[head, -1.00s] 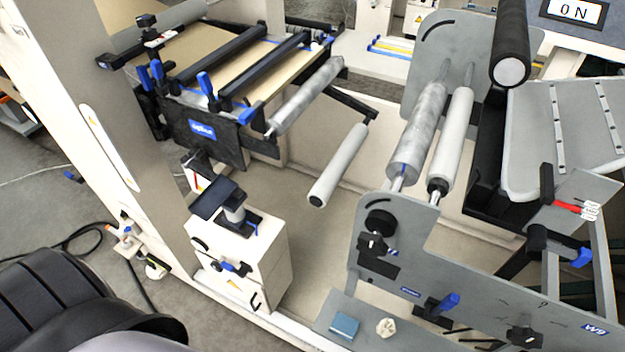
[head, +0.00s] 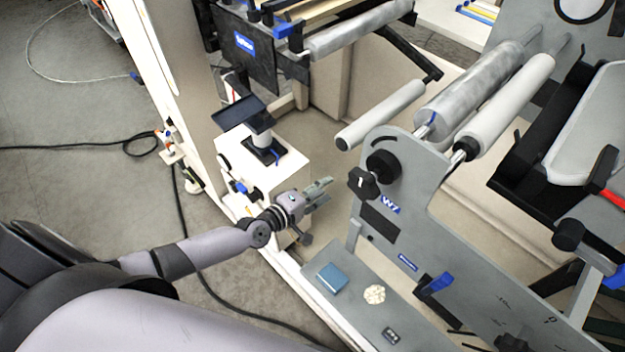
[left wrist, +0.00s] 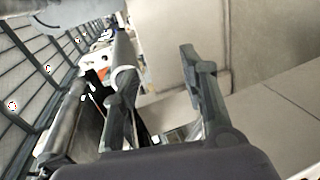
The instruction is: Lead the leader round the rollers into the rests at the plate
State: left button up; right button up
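My left gripper (head: 326,190) reaches in from the lower left, beside the white cabinet (head: 262,165) and short of the grey side frame. In the left wrist view its two fingers (left wrist: 160,85) stand apart with nothing between them. The rollers are a metal roller (head: 360,30) at the top, a white roller (head: 380,114) below it, and a thick grey roller (head: 470,90) beside a pale roller (head: 512,103) at right. A dark plate (head: 245,62) with a blue label hangs at upper left. A strip of brown web (head: 308,10) shows above. I cannot make out the leader's end or the rests.
The grey side frame (head: 440,235) with black knobs stands right of my gripper. A low grey shelf (head: 352,306) carries a blue box (head: 332,278) and a pale crumpled piece (head: 374,294). A black cable (head: 180,235) lies on the floor at left.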

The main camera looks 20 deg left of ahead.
pick_arm(q)
notch_tip(320, 180, up, 40)
jog(key=p, duration=1.3)
send_over(276, 32)
jog(key=s+a, duration=0.2)
jog(key=s, duration=0.3)
jog(key=f+b, duration=0.1)
jog(key=f, duration=0.1)
jog(key=w+f+b, duration=0.1)
jog(key=f+b, duration=0.1)
jog(key=f, duration=0.1)
jog(key=shift+w+d, duration=0.15)
jog(key=x, duration=0.7)
jog(key=shift+f+p, duration=0.3)
pick_arm(e)
notch_tip(276, 32, up, 11)
jog(key=shift+s+a+f, duration=0.2)
jog(key=shift+s+a, duration=0.15)
jog(key=shift+a, duration=0.05)
